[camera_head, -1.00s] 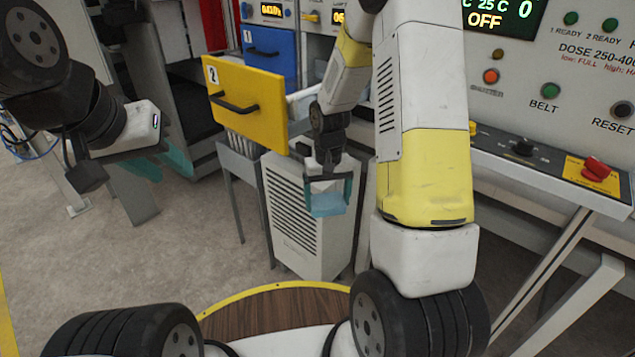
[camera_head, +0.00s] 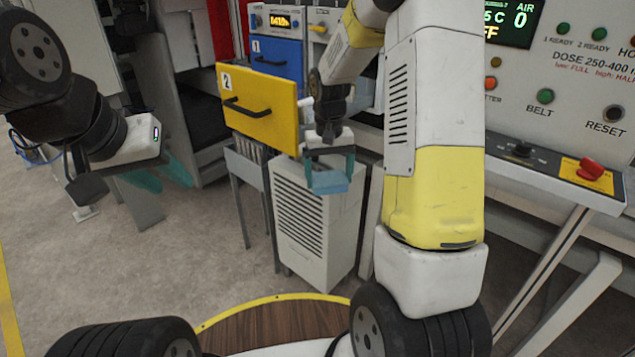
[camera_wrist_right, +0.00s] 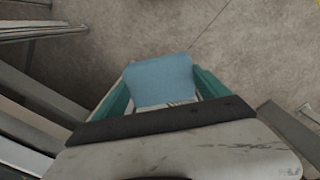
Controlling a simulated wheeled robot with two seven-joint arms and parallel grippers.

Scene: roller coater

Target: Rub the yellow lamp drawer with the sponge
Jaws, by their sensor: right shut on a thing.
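The yellow lamp drawer (camera_head: 259,104) is pulled out, marked 2, with a dark handle on its front. My right gripper (camera_head: 330,181) is shut on the blue sponge (camera_head: 329,184), in front of and to the right of the drawer and a little below it. The sponge is apart from the drawer in the head view. In the right wrist view the sponge (camera_wrist_right: 160,80) sits between the teal fingers. My left gripper (camera_head: 158,179) is at the left, well away from the drawer; its teal fingers are seen partly, and their gap is unclear.
A blue drawer (camera_head: 278,58) marked 1 is behind the yellow one. A white vented cabinet (camera_head: 312,225) stands below the sponge. A control panel with a red button (camera_head: 590,167) is at the right. The floor at left is open.

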